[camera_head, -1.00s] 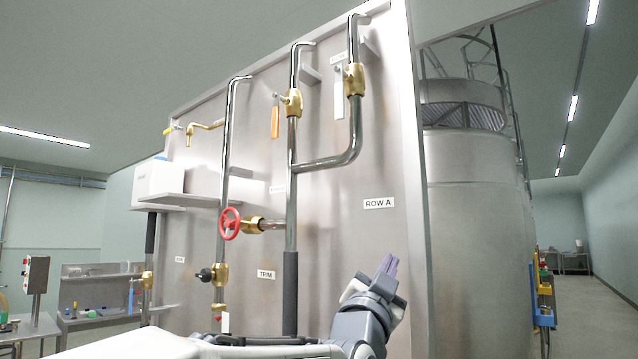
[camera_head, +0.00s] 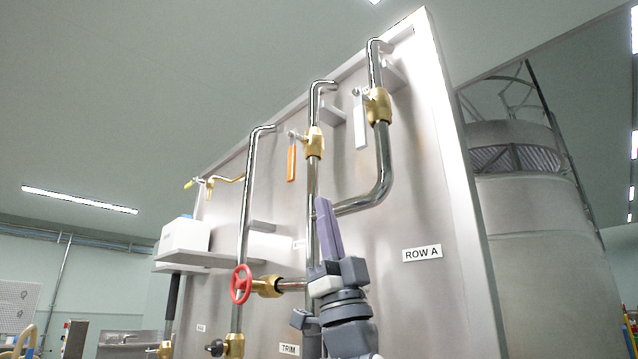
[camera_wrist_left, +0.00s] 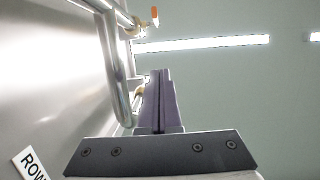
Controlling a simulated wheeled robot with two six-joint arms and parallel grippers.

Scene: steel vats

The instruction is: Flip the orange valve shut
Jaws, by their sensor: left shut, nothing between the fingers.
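The orange valve handle (camera_head: 291,163) hangs straight down beside its brass valve body (camera_head: 314,141) on a vertical steel pipe. In the left wrist view an orange tip (camera_wrist_left: 154,12) shows near the top. My left gripper (camera_head: 322,202) points up, below and slightly right of the orange handle, apart from it. In the wrist view its purple fingers (camera_wrist_left: 160,80) are together with nothing between them. My right gripper is in neither view.
A white-handled valve (camera_head: 361,122) sits right of the orange one, with a bent pipe (camera_head: 384,170) below it. A red handwheel (camera_head: 240,284) and a shelf with a white box (camera_head: 185,235) are to the left. A large steel vat (camera_head: 540,240) stands right of the panel.

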